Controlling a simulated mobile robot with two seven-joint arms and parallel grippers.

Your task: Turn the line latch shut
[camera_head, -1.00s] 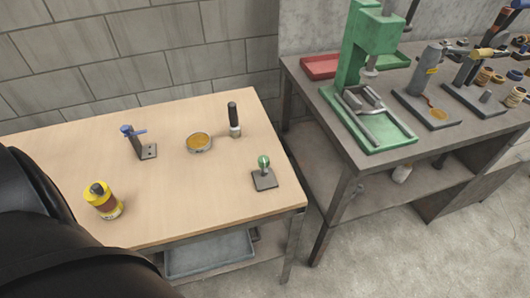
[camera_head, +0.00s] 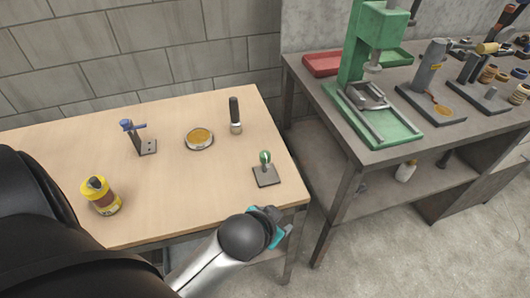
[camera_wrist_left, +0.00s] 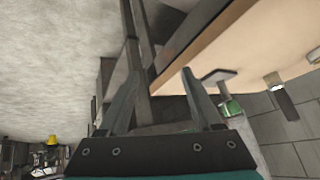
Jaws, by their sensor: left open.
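Two fittings on the wooden table could be the line latch; I cannot tell which. One is an upright dark bracket with a blue handle (camera_head: 137,136) at the table's middle left. The other is a green ball knob on a dark square plate (camera_head: 265,171) near the right front corner; the knob also shows in the left wrist view (camera_wrist_left: 232,107). My left gripper (camera_head: 274,222) is in front of the table's right front corner, apart from both. In the left wrist view its two fingers (camera_wrist_left: 160,73) are spread and empty. My right gripper is not in view.
The wooden table (camera_head: 195,190) also holds a yellow canister (camera_head: 101,197), a round dish (camera_head: 199,138) and a black-handled tool (camera_head: 235,115). A grey bench (camera_head: 318,90) with a green press (camera_head: 362,60) stands to the right. The table's middle is clear.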

